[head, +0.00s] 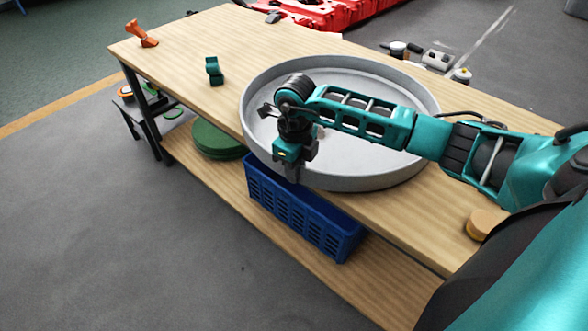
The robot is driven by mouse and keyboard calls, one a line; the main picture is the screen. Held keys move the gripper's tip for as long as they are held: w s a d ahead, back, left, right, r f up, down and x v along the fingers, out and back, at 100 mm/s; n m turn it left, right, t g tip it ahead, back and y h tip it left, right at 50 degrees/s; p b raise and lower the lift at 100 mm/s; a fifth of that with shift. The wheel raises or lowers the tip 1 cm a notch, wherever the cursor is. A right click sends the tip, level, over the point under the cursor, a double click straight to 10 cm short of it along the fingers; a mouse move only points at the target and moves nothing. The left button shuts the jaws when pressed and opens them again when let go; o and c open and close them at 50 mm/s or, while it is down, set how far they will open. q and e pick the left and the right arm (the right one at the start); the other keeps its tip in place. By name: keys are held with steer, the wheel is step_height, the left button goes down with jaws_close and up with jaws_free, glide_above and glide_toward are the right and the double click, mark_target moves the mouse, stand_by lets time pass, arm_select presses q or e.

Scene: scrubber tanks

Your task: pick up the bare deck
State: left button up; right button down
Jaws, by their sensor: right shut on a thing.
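A large round grey pan with a raised rim, which I take for the bare deck (395,178), rests on the wooden table top. Nothing lies in the part of its inside that shows. My right arm reaches across it from the right. My right gripper (292,176) points down at the pan's near left rim and is shut on it. The fingertips are partly hidden by the gripper body, and my arm covers part of the pan's middle. My left gripper is not in view.
The wooden table (190,45) also bears an orange tool (140,34), a small green block (213,71) and a round tan piece (487,223). Its lower shelf holds green discs (215,140) and a blue crate (300,220). A red frame (325,12) stands behind.

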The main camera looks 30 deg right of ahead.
steer(key=shift+s+a, duration=0.1)
steer(key=shift+a, duration=0.35)
steer(key=c, duration=1.1)
jaws_free()
steer(key=shift+d, duration=0.1)
step_height(320, 180, up, 13)
steer(key=shift+p, duration=0.4)
